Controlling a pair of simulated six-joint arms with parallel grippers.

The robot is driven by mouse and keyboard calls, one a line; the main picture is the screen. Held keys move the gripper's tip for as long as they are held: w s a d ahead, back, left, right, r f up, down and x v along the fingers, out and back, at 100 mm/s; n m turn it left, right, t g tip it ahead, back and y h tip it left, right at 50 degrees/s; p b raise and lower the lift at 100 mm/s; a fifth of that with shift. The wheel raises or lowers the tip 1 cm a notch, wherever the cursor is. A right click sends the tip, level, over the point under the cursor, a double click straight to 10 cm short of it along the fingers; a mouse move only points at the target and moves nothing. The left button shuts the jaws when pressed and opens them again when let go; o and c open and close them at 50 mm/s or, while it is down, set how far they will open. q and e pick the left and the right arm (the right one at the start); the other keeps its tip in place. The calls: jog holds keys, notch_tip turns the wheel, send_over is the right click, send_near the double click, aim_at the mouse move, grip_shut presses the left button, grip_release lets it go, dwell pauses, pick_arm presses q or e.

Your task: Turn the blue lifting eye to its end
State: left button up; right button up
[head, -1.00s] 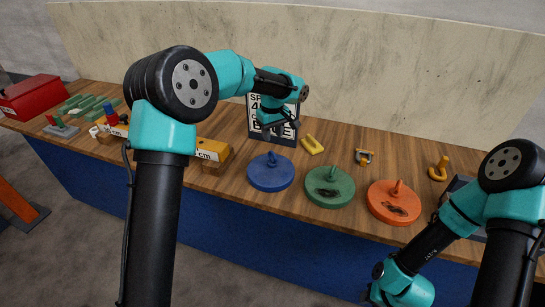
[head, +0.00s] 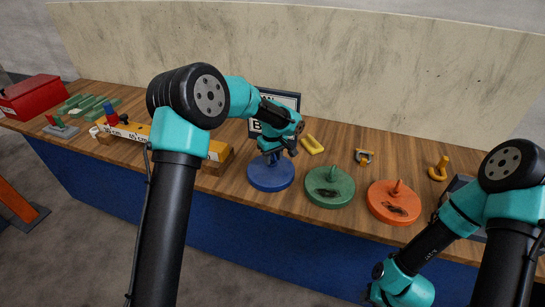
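The blue lifting eye is an upright stem (head: 274,158) on a round blue disc (head: 270,177) near the middle of the table. My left gripper (head: 277,150) is right above the disc, pointing down, with its fingers apart at the top of the stem. The fingers look open, one to each side of the stem; I cannot tell whether they touch it. The upper part of the stem is partly hidden by the gripper. My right arm is low at the right; its gripper fingers do not show.
A green disc (head: 330,190) and an orange disc (head: 394,205), each with a stem, stand to the right. Yellow hooks (head: 312,145) and (head: 438,170) and a shackle (head: 364,157) lie behind. A sign (head: 290,98) stands behind my gripper.

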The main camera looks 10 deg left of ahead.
pick_arm(q)
jog(key=shift+c, duration=0.4)
grip_shut()
jog(key=shift+m, duration=0.4)
jog(key=m, duration=2.1)
